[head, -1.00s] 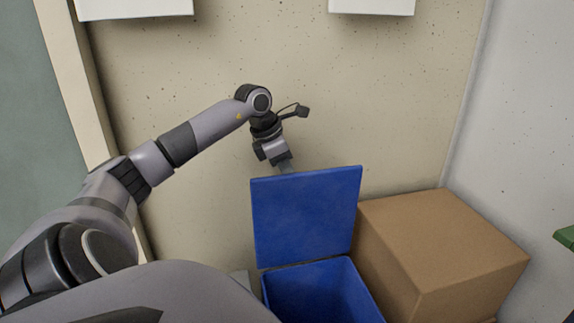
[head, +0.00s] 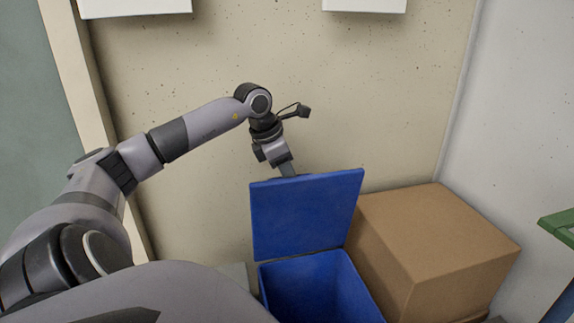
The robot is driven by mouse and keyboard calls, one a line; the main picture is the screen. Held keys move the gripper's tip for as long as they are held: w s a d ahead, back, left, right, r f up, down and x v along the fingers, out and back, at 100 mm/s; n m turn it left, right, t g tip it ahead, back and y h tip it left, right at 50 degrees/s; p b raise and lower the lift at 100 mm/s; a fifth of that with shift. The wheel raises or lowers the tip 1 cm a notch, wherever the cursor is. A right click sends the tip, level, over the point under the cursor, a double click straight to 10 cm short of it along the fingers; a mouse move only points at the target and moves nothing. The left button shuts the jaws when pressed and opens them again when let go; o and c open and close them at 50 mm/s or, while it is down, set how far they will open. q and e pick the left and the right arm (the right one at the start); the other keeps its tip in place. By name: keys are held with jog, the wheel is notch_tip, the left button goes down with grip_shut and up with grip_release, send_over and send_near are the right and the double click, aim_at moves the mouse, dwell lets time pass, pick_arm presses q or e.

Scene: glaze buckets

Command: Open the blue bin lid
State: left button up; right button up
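The blue bin (head: 352,290) stands at the bottom centre of the head view, its inside dark blue and exposed. Its blue lid (head: 305,213) stands raised at the back of the bin, its flat face towards me. My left gripper (head: 287,171) is behind the lid's top edge, pointing down. The lid hides its fingertips, so I cannot tell whether it is open or shut, or whether it touches the lid. My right gripper is not in view.
A brown cardboard box (head: 432,240) stands close to the right of the bin. A beige wall (head: 210,60) is behind, with two white fixtures high up. A green edge (head: 557,228) shows at the far right.

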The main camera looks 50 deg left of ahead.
pick_arm(q)
jog(key=v, duration=0.7)
jog(key=shift+r, duration=0.1)
dwell(0.6)
